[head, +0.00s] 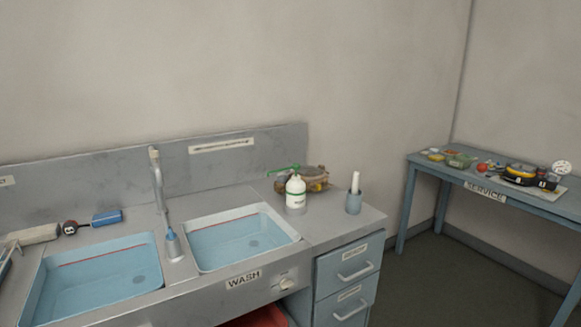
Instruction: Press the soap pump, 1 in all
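The soap pump bottle (296,196) is white with a green band and a green pump head (284,170) whose spout points left. It stands upright on the counter (340,227), behind the right corner of the right basin. Nothing touches the pump head from above. Neither of my grippers is in the head view.
Two blue basins (103,278) (240,240) flank a tall tap (158,190). A cup with a white item (353,203) stands right of the bottle, and a brownish device (314,178) sits behind it. A service table (480,187) stands at the far right.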

